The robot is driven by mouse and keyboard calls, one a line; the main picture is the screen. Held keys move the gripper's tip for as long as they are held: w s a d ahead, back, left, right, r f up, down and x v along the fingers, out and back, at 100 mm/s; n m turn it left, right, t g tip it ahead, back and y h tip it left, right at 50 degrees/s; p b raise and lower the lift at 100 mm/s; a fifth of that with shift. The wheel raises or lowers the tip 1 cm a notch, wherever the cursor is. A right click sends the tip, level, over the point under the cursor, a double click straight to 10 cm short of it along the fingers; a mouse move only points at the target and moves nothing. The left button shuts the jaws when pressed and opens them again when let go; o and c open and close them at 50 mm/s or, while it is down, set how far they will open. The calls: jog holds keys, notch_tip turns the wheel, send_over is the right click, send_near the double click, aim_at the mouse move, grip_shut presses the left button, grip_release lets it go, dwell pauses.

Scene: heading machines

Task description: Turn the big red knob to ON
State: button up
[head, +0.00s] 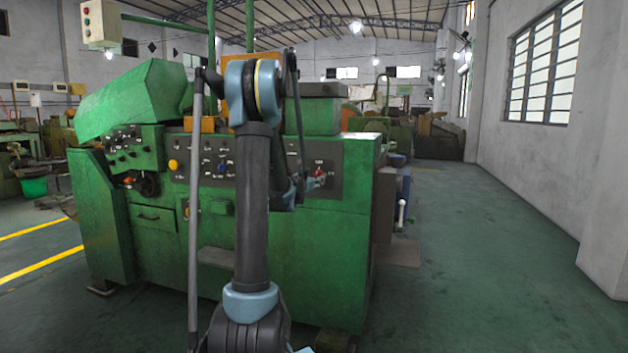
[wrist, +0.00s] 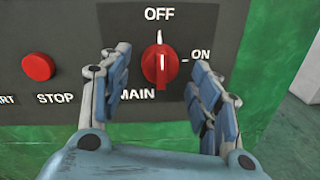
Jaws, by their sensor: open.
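The big red knob (wrist: 160,67) is on the dark panel in the wrist view, with its white pointer up toward OFF. The label ON is to its right and MAIN is below left. My gripper (wrist: 158,75) is open, with one finger left of the knob and the other to its right. A gap shows between each finger and the knob, so neither appears to touch it. In the head view the knob (head: 320,174) is small, at the right end of the green machine's panel, beside my gripper (head: 309,184).
A red STOP button (wrist: 38,67) is left of the knob in the wrist view. The green machine (head: 325,255) fills the middle of the head view, with a yellow button (head: 173,164) on its panel. Open floor (head: 490,260) lies to the right.

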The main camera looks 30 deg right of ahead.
jog(key=shift+x, duration=0.95)
jog(key=c, duration=1)
jog(key=shift+c, duration=0.2)
